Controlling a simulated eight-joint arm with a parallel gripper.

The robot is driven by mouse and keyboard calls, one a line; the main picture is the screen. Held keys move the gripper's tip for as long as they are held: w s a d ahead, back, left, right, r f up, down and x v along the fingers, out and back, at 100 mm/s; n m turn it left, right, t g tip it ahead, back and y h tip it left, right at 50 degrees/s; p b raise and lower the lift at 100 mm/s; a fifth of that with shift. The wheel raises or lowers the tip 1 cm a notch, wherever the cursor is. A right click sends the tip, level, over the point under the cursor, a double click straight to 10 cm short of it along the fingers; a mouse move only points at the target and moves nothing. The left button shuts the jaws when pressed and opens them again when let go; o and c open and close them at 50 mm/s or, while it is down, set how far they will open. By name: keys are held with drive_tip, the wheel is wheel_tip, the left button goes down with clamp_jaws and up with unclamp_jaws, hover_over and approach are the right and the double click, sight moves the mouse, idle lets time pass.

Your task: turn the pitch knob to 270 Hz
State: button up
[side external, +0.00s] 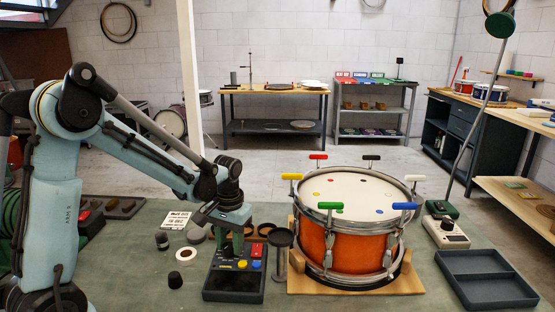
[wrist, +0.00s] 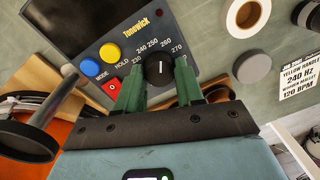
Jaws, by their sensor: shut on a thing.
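The pitch knob (wrist: 158,71) is a round black knob with a white pointer line on the Tonewick box (wrist: 205,50). Labels from 230 to 270 arc around its far side. The pointer appears to aim up in the wrist view, near 250 to 260; the exact value is hard to read. My gripper (wrist: 160,76) is shut on the knob, one green finger on each side. In the side external view my gripper (side external: 237,246) reaches down onto the dark box (side external: 232,284), and the knob is hidden there.
Yellow (wrist: 90,68) and blue (wrist: 108,52) buttons and a red switch (wrist: 113,86) sit beside the knob. An orange drum (side external: 345,247) with coloured handles stands right of the box. A black round-topped stand (side external: 281,240) is between them. A card (wrist: 299,80) reads yellow handle, 240 Hz.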

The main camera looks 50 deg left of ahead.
sight(231, 247)
drive_tip(key=m, duration=0.4)
drive_tip(key=shift+m, duration=0.3)
drive_tip(key=shift+d+m, duration=0.1)
drive_tip(key=shift+m, duration=1.8)
drive_tip(key=o, duration=1)
drive_tip(key=shift+o, duration=0.2)
drive_tip(key=shift+r, duration=0.15)
wheel_tip(231, 247, up, 12)
drive_tip(key=shift+s+d, duration=0.15)
drive_tip(key=shift+d, duration=0.15)
